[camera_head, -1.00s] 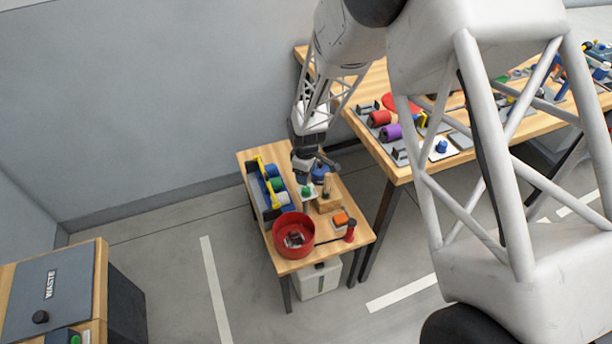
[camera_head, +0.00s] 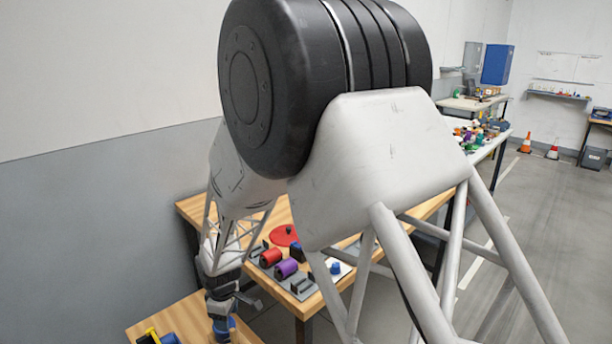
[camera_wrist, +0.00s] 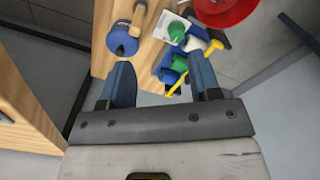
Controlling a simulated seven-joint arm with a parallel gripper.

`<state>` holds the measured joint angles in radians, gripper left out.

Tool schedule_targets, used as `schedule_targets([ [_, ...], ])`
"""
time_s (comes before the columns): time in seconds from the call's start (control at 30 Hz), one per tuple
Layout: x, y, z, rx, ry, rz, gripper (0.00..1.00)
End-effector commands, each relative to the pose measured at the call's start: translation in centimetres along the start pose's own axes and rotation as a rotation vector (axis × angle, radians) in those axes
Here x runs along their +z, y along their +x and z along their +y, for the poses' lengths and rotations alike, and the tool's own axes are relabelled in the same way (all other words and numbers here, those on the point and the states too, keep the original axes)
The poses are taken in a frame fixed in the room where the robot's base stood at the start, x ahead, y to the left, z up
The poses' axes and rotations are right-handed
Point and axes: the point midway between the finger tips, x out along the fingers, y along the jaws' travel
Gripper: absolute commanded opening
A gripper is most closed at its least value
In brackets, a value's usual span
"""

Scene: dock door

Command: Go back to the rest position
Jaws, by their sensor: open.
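My gripper (camera_wrist: 163,80) is open and empty in the wrist view, its two blue fingers apart above the edge of a small wooden table (camera_wrist: 104,45). In the head view my gripper (camera_head: 222,308) hangs over the back part of that table (camera_head: 190,312) at the bottom of the picture. A blue round piece (camera_wrist: 121,40) lies beyond the left finger. A holder with blue, green and white cylinders and a yellow bar (camera_wrist: 206,52) lies beyond the right finger. Nothing is held.
A larger wooden table (camera_head: 283,212) with red (camera_head: 270,257) and purple (camera_head: 286,268) cylinders stands close right of my gripper. Grey floor lies on the right.

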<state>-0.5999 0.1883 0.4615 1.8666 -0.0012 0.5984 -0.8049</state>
Motion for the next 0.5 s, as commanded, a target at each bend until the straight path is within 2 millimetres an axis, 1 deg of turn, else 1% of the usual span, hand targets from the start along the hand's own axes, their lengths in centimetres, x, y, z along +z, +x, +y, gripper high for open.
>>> schedule_targets([
  [0.03,1.3,-1.6,0.4,0.006,0.033,0.005,0.57],
  [0.1,3.0,-3.5,0.7,0.012,0.081,0.01,0.57],
  [0.37,9.5,-10.2,1.0,0.033,0.262,0.027,0.57],
  [0.5,13.1,-13.3,0.5,0.043,0.358,0.035,0.57],
])
